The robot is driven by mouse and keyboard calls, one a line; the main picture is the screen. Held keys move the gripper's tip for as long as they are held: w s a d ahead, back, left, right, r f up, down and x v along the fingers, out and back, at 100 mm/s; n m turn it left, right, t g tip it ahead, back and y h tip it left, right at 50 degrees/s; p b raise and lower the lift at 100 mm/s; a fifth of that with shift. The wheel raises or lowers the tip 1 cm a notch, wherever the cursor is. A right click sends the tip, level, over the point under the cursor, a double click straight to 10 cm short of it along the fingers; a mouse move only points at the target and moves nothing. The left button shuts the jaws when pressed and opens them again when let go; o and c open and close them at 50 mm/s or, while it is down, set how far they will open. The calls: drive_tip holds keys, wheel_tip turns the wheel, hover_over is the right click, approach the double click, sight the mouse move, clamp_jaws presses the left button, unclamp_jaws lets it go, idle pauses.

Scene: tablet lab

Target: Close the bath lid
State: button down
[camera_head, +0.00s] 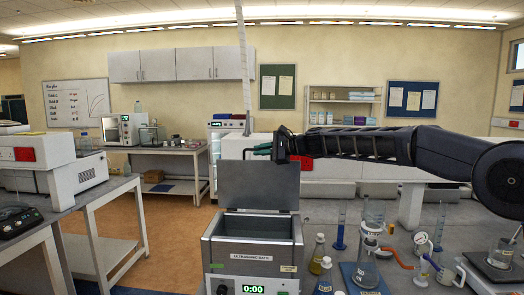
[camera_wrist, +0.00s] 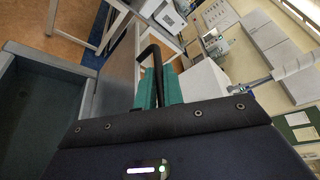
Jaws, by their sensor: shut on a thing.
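The ultrasonic bath (camera_head: 252,252) is a grey metal box on the bench in the head view, with an open basin and a green "0:00" display. Its grey lid (camera_head: 258,186) stands upright at the back of the basin. In the wrist view, the lid (camera_wrist: 120,66) is a flat grey panel beside the open basin (camera_wrist: 35,105). My gripper (camera_head: 262,150), with teal fingers, is at the lid's top edge. In the wrist view my gripper (camera_wrist: 160,88) is shut on the lid's black bent handle (camera_wrist: 151,55). The handle's lower part is hidden between the fingers.
Right of the bath stand a yellowish bottle (camera_head: 317,255), a blue-based cylinder (camera_head: 340,229), and glassware with a round gauge (camera_head: 420,241). A side bench (camera_head: 97,205) stands at the left, with open floor between it and the bath.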

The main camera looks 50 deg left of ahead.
drive_tip(key=s+d+f+n+y, duration=0.3)
drive_tip(key=s+d+f+n, duration=0.35)
drive_tip(key=s+d, duration=0.45)
drive_tip(key=s+d+f+n, duration=0.1)
drive_tip(key=s+d+f, duration=0.1)
drive_tip(key=f, duration=0.3)
drive_tip(key=s+d+f+n+g, duration=0.1)
drive_tip(key=f+n, duration=0.1)
drive_tip(key=f, duration=0.3)
drive_tip(key=s+d+f+n+y, duration=0.1)
drive_tip(key=s+d+f, duration=0.1)
drive_tip(key=f, duration=0.2)
drive_tip(key=shift+s+d+f+n+g, duration=0.25)
drive_tip(key=shift+s+d+f+g, duration=0.05)
drive_tip(key=shift+s+d+f, duration=0.1)
drive_tip(key=shift+f, duration=1.2)
drive_tip(key=shift+f, duration=0.1)
drive_tip(key=c, duration=1.5)
unclamp_jaws()
drive_tip(key=shift+w+d, duration=0.1)
